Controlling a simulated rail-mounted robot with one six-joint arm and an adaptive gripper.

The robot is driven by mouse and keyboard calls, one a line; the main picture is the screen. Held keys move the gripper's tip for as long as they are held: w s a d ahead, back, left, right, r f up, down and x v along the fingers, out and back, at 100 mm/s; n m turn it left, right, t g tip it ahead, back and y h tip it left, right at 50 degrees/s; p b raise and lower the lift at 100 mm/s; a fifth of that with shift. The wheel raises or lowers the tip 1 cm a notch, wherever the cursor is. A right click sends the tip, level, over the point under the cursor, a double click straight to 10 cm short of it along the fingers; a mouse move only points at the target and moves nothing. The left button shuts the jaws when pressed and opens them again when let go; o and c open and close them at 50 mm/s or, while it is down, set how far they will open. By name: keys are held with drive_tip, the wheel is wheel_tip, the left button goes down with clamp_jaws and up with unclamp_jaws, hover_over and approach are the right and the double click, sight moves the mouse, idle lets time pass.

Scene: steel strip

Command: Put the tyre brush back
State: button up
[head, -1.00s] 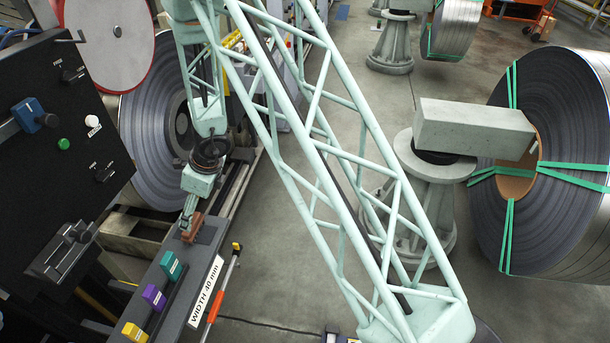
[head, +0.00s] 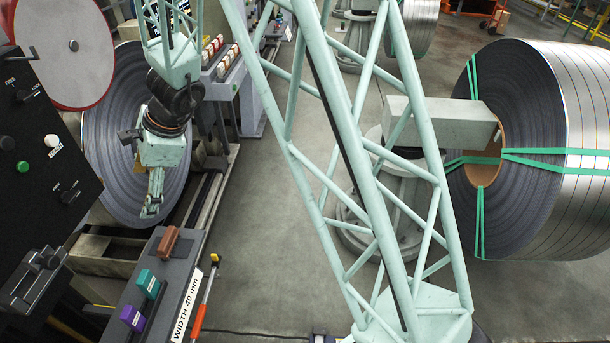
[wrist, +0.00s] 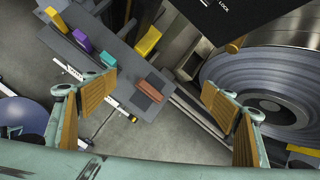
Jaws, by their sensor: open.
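A brown block (head: 168,243), perhaps the tyre brush, stands on a dark patch at the far end of the grey bench top (head: 187,262). In the wrist view the brown block (wrist: 148,90) shows below and between the wooden-padded fingers, with clear space around it. My gripper (head: 151,208) is open and empty, up and to the left of the block in the head view and apart from it. In the wrist view my gripper (wrist: 159,84) has its fingers wide apart.
Teal (head: 147,283) and purple (head: 133,317) blocks stand in line on the bench; a yellow block (wrist: 148,41) shows in the wrist view. A black control panel (head: 40,160) stands left. A steel coil (head: 125,150) is behind my gripper. An orange-handled rod (head: 202,310) runs along the bench side.

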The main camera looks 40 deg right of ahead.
drive_tip(key=s+d+r+n, duration=0.2)
drive_tip(key=s+r+n, duration=0.3)
drive_tip(key=s+r, duration=0.5)
drive_tip(key=s+d+r+n, duration=0.2)
drive_tip(key=s+r+n, duration=0.3)
drive_tip(key=s+r, duration=0.5)
drive_tip(key=s+d+r+n+h, duration=0.2)
drive_tip(key=s+d, duration=0.6)
drive_tip(key=s, duration=0.4)
drive_tip(key=s+d+r+n+h, duration=0.3)
drive_tip(key=s+d+n, duration=0.4)
drive_tip(key=s, duration=0.5)
drive_tip(key=shift+s+d+r, duration=0.2)
drive_tip(key=shift+d+r, duration=0.5)
drive_tip(key=shift+d, duration=0.15)
wheel_tip(320, 180, down, 8)
drive_tip(key=b, duration=0.7)
drive_tip(key=shift+r, duration=0.25)
